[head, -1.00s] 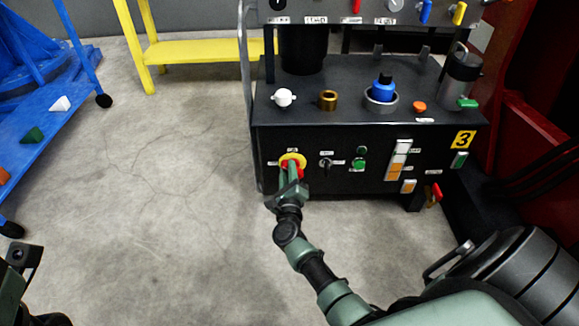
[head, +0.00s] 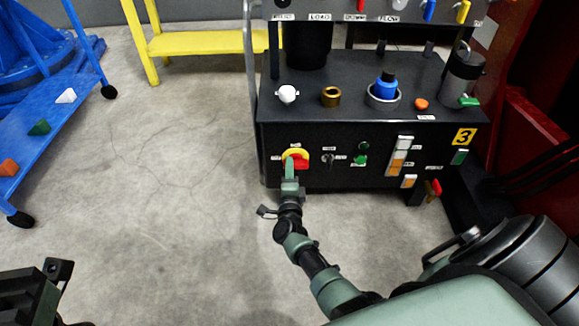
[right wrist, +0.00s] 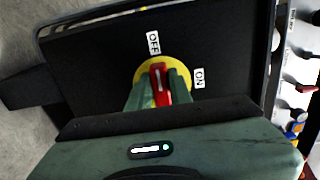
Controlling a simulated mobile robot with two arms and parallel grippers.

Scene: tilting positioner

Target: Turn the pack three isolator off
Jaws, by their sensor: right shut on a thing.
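My right gripper (head: 290,165) is shut on the red handle, which shows between the fingers in the right wrist view (right wrist: 160,83). There the handle lines up with the OFF label (right wrist: 153,42), and the ON label (right wrist: 199,78) is to the right. A dark part of my left arm shows at the lower left; its jaws cannot be made out.
A black key switch (head: 328,159) and a green button (head: 361,160) are right of the isolator. A blue cart (head: 50,125) and a yellow bench (head: 205,48) stand to the left. The floor between is clear.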

